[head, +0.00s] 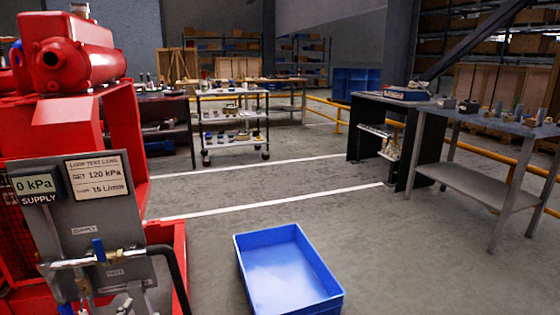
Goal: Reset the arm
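Neither of my arms nor grippers shows in the head view. The red diesel pumpset (70,58) stands at the left. On its front is a grey panel (110,210) with a gauge display (36,186) reading 0 kPa, labelled SUPPLY. A white loop test card (96,178) beside it reads SET 120 kPa. The lower pipework is cut off by the picture's edge.
An empty blue tray (240,262) lies on the floor at front centre. A grey workbench (470,182) with small parts stands at right. A wheeled cart (235,125) and shelves stand behind. Yellow rails (340,118) run along the back and right. The floor between is clear.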

